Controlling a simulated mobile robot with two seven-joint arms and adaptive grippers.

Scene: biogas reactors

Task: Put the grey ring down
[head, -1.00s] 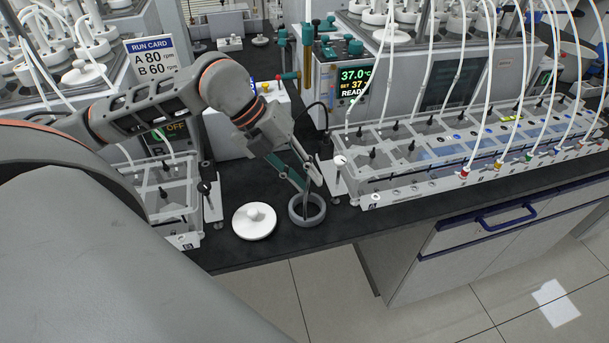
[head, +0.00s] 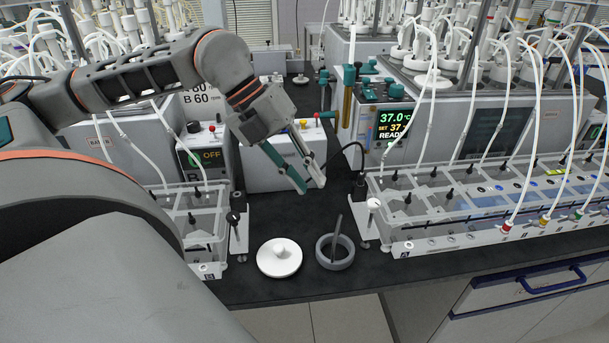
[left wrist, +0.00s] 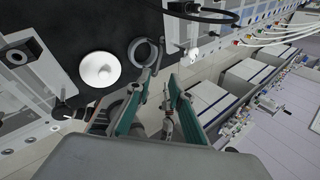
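The grey ring (head: 335,265) lies on the black bench top near its front edge, just right of a white round lid with a knob (head: 279,260). A thin dark upright piece (head: 337,236) rises at the ring; I cannot tell whether it belongs to it. My left gripper (head: 311,186) hangs above and behind the ring, apart from it. Its fingers are spread and empty. In the left wrist view, the ring (left wrist: 136,59) shows beyond the fingertips of my left gripper (left wrist: 164,80), beside the white lid (left wrist: 99,69). My right gripper is not in view.
A clear bath rack (head: 205,240) stands left of the lid. A long clear bath with white tubes (head: 440,240) stands to the right of the ring. A heater unit with a lit display (head: 393,124) is behind. Bare black bench (head: 300,215) lies between.

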